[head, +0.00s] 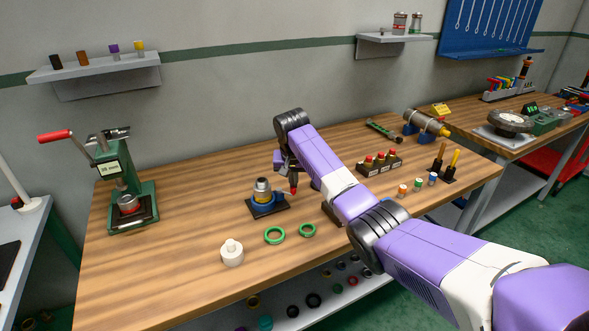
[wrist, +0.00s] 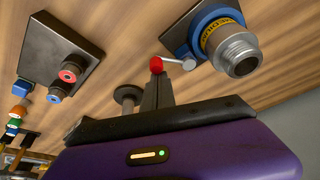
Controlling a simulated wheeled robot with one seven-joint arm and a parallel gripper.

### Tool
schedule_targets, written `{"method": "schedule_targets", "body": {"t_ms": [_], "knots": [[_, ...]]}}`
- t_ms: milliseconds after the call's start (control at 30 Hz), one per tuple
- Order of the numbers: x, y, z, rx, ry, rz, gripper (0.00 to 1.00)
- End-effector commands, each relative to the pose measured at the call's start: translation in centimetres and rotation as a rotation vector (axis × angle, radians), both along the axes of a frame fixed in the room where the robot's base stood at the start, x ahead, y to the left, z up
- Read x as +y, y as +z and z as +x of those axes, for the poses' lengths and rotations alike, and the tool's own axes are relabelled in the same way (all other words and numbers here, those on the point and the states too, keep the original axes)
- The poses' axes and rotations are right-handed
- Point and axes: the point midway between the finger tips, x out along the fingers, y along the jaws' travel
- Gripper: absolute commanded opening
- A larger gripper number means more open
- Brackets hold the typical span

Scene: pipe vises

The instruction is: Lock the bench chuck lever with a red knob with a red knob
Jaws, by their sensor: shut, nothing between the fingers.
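The bench chuck stands on the table in the head view, a blue body (head: 263,198) on a dark base plate with a grey metal fitting upright in it. In the wrist view its blue ring (wrist: 205,18), a yellow marked band and the threaded fitting (wrist: 236,52) show at the upper right. A thin metal lever (wrist: 176,62) sticks out from the chuck and ends in a red knob (wrist: 157,64). My gripper (wrist: 157,82) is shut and empty, its fingertips right at the red knob. Whether they touch it is unclear. The head view shows the knob (head: 293,190) below my gripper.
Two green rings (head: 274,235) and a white fitting (head: 232,254) lie in front of the chuck. A green press (head: 128,190) with a red handle stands at the left. A block with red-topped parts (head: 379,164) is right of my arm.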

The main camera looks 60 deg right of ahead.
Motion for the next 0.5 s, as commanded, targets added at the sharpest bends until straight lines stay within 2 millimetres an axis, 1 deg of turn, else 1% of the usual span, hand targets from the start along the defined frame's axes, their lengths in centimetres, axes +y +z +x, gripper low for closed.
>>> {"method": "schedule_targets", "body": {"t_ms": [33,300,433,500], "knots": [[0.5,0.4,0.0,0.002,-0.039,0.003,0.0],[1.4,0.2,-0.3,0.001,-0.257,0.003,0.0],[1.8,0.1,-0.3,0.002,-0.333,0.002,0.0],[1.9,0.1,-0.4,0.001,-0.328,0.002,0.0]]}}
